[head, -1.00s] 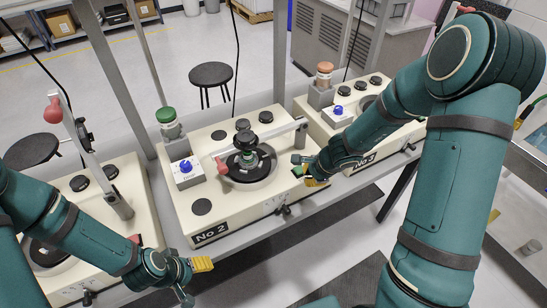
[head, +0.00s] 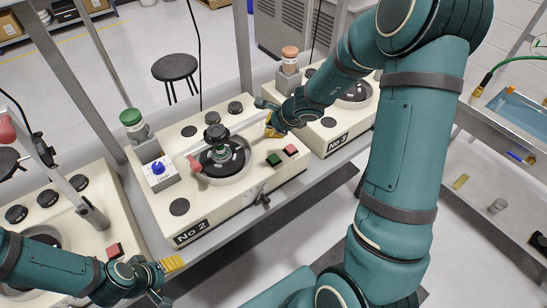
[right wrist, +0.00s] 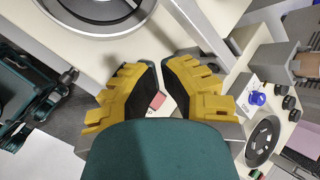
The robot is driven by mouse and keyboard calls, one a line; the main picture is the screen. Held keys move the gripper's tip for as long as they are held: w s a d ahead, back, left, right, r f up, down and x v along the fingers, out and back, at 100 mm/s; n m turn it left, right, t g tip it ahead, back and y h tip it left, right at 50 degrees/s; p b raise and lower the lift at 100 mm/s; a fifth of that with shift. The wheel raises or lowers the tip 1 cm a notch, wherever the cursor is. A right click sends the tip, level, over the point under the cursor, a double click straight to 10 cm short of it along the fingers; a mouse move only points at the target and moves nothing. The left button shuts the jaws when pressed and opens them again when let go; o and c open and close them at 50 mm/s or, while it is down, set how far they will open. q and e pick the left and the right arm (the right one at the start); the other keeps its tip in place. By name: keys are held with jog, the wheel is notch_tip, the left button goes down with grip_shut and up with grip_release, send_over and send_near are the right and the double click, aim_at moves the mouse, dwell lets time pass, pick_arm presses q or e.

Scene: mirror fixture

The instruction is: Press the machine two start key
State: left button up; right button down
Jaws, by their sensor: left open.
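Machine No 2 (head: 215,215) is a cream bench unit with a round plate, a lever arm and a blue knob. Its green key (head: 274,159) and red key (head: 291,150) sit side by side at its front right corner, uncovered in the head view. My right gripper (head: 271,128) is above the machine's right end, behind the keys and apart from them. In the right wrist view its yellow fingertips (right wrist: 157,65) nearly meet, with nothing held, and a red key (right wrist: 157,100) shows between the fingers. My left gripper (head: 172,278) is open and empty in front of the left machine.
Machine No 3 (head: 328,128) stands to the right, partly behind my right arm. Another machine (head: 100,232) stands at left. Metal uprights (head: 243,60) rise behind the bench. A black stool (head: 175,68) stands beyond. A sink bench (head: 510,135) is at far right.

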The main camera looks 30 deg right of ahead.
aim_at(272, 154)
notch_tip(272, 154, down, 8)
jog(key=b, duration=0.7)
jog(key=shift+f+b, duration=0.3)
jog(key=shift+b, duration=0.15)
jog(key=c, duration=1.7)
grip_release()
grip_shut()
jog(key=shift+f+b, duration=0.45)
jog(key=shift+b, duration=0.1)
